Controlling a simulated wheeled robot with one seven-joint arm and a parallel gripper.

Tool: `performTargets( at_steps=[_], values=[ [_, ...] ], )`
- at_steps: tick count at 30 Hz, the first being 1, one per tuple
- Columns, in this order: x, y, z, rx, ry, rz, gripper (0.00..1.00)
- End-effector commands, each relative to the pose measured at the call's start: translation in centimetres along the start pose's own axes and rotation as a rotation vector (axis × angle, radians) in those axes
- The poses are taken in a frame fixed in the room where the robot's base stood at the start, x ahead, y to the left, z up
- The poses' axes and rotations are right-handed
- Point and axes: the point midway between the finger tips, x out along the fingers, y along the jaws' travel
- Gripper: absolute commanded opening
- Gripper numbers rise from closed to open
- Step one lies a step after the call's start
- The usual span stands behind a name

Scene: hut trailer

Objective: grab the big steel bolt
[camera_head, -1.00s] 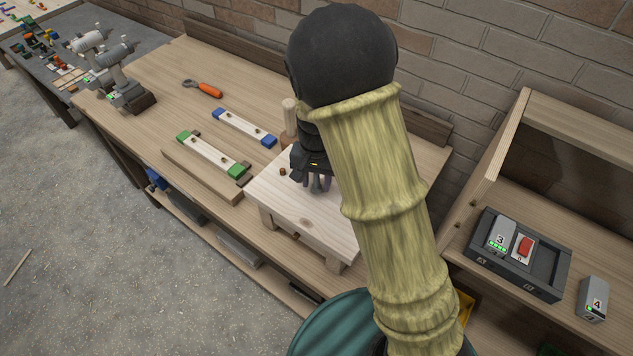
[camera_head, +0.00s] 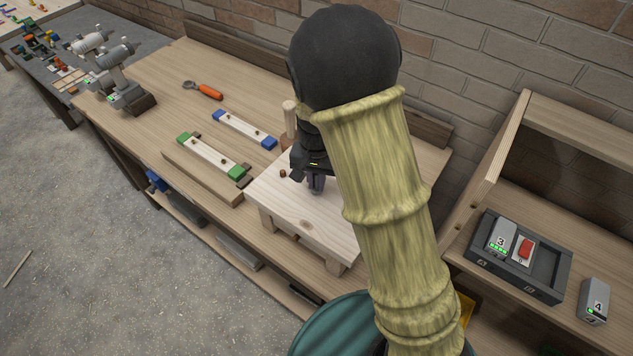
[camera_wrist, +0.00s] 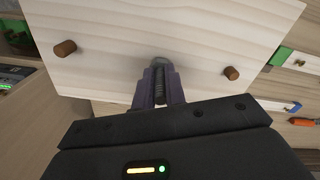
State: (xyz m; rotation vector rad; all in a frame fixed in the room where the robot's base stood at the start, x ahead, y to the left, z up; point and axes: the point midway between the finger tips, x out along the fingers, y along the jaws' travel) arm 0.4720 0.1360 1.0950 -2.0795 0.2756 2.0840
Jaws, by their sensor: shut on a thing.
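The steel bolt (camera_wrist: 159,62) shows in the wrist view as a grey rounded end with a threaded shank running back between my fingers. My gripper (camera_wrist: 160,84) is shut on it, with a purple-grey finger on each side. In the head view my gripper (camera_head: 316,184) points down at the pale wooden block stand (camera_head: 305,222), and the bolt cannot be made out there. Whether the bolt touches the stand's top is not clear. My arm's yellow sleeve covers part of the stand.
Two brown pegs (camera_wrist: 65,48) (camera_wrist: 232,73) stick out of the stand on either side of the bolt. A wooden mallet (camera_head: 289,120) stands just behind. Green-ended (camera_head: 210,156) and blue-ended (camera_head: 245,129) bars and an orange-handled wrench (camera_head: 203,90) lie to the left. A tray (camera_head: 520,258) sits at right.

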Motion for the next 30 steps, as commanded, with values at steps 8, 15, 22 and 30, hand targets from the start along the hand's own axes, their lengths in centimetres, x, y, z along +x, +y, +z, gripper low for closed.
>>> performTargets(
  at_steps=[8,15,22,30],
  values=[
    [-4.5,-0.1,-0.1,-0.001,0.007,-0.005,0.00],
    [-8.6,-0.1,-0.1,-0.001,0.005,-0.004,0.00],
    [-9.5,0.0,0.0,0.000,0.002,-0.001,0.00],
    [-9.4,0.0,0.0,0.000,0.002,-0.001,0.00]
  ],
)
